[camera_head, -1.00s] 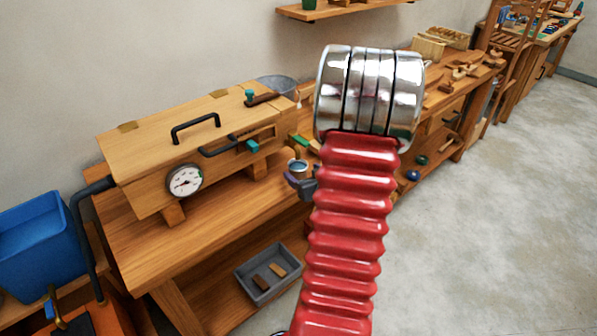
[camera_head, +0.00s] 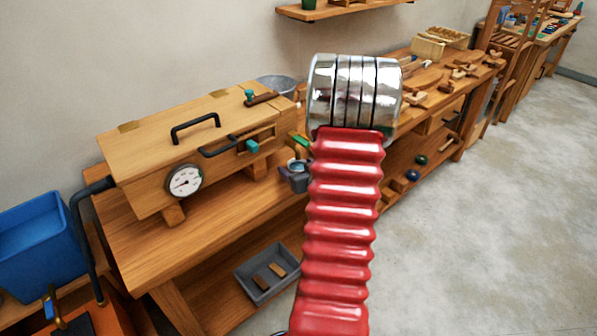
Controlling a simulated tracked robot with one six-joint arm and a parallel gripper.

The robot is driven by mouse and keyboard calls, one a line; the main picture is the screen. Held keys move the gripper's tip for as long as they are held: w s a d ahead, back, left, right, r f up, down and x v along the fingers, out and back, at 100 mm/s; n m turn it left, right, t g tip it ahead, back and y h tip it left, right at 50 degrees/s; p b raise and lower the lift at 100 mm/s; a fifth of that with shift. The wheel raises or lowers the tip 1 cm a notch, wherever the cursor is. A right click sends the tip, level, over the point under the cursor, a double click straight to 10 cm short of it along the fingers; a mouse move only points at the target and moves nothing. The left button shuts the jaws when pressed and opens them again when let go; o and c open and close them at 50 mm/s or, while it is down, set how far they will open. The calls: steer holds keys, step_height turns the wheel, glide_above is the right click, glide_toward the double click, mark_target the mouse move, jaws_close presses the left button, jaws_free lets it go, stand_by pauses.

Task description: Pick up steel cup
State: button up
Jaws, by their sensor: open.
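The steel cup (camera_head: 297,164) is small and round and stands on the wooden bench, right of the wooden box with the gauge. Only its upper part shows. My gripper (camera_head: 296,176) is open at the cup, low in front of it, and its dark fingers overlap the cup's lower part in the picture. I cannot tell whether the fingers touch the cup or stand around it. My red ribbed arm with its shiny metal rings hides the bench just to the right.
The long wooden box (camera_head: 190,145) with a gauge and handles stands close left of the cup. A grey bucket (camera_head: 277,84) is behind it. Wooden tools lie further right along the bench (camera_head: 130,240). A grey tray (camera_head: 262,290) is on the lower shelf.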

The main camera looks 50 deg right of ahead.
steer(key=shift+c, duration=0.4)
steer(key=c, duration=1.2)
steer(key=shift+r, duration=0.15)
